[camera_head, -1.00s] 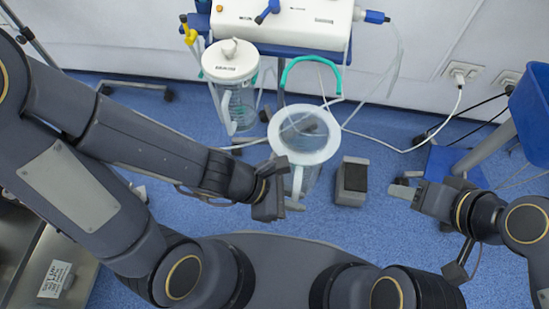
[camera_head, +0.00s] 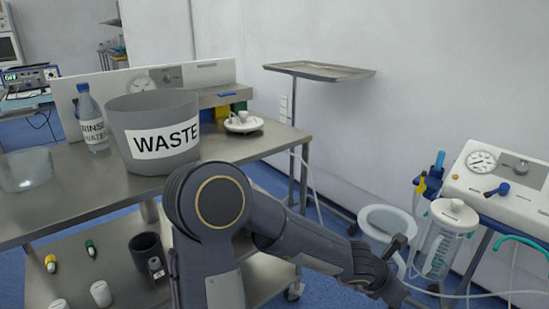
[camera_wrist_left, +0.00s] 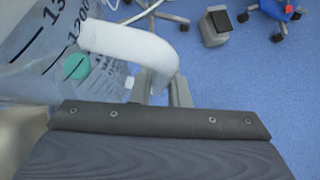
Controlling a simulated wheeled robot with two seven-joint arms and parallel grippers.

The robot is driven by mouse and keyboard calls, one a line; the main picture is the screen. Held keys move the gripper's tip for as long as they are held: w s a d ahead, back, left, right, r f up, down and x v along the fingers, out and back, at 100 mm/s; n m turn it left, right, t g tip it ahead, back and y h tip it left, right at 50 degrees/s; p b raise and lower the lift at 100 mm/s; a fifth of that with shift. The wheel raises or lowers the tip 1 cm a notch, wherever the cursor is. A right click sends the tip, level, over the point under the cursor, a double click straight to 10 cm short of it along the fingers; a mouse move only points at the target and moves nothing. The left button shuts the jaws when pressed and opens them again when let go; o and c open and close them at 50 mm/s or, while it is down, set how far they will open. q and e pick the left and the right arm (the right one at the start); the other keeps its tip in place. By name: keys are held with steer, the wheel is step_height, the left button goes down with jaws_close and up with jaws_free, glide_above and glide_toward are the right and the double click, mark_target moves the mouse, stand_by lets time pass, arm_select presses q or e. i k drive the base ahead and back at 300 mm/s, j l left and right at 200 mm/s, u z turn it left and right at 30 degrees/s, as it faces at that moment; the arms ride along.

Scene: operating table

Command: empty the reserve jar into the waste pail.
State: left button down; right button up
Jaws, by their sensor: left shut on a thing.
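The reserve jar (camera_head: 384,218) is a clear open jar with a pale wide rim, at the right of the head view beside the suction unit. In the left wrist view its graduated wall (camera_wrist_left: 60,50) and white handle (camera_wrist_left: 130,45) show. My left gripper (camera_head: 402,262) is shut on the handle, low beside the jar; its fingers also show in the wrist view (camera_wrist_left: 165,92). The jar's contents cannot be made out. The grey waste pail (camera_head: 155,168), labelled WASTE, stands upright on the steel table, left of the jar. My right gripper is out of view.
The steel table (camera_head: 80,205) also bears a rinse-water bottle (camera_head: 93,120), a clear bowl (camera_head: 25,170) and a white dish (camera_head: 243,125). A lidded canister (camera_head: 443,240) stands right of the jar. A tray stand (camera_head: 320,70) is behind the table.

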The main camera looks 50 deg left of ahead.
mark_target(156, 132)
steer(key=i+l+u, duration=0.1)
steer(key=u, duration=0.4)
steer(key=l+u, duration=0.1)
steer(key=u, duration=0.4)
steer(key=i+l+u, duration=0.1)
steer(key=u, duration=0.35)
steer(key=i+l+u, duration=0.1)
steer(key=u, duration=0.35)
steer(key=i+l+u, duration=0.1)
steer(key=l+u, duration=0.2)
steer(key=u, duration=0.15)
steer(key=l+u, duration=0.25)
steer(key=u, duration=0.2)
steer(key=i, duration=0.05)
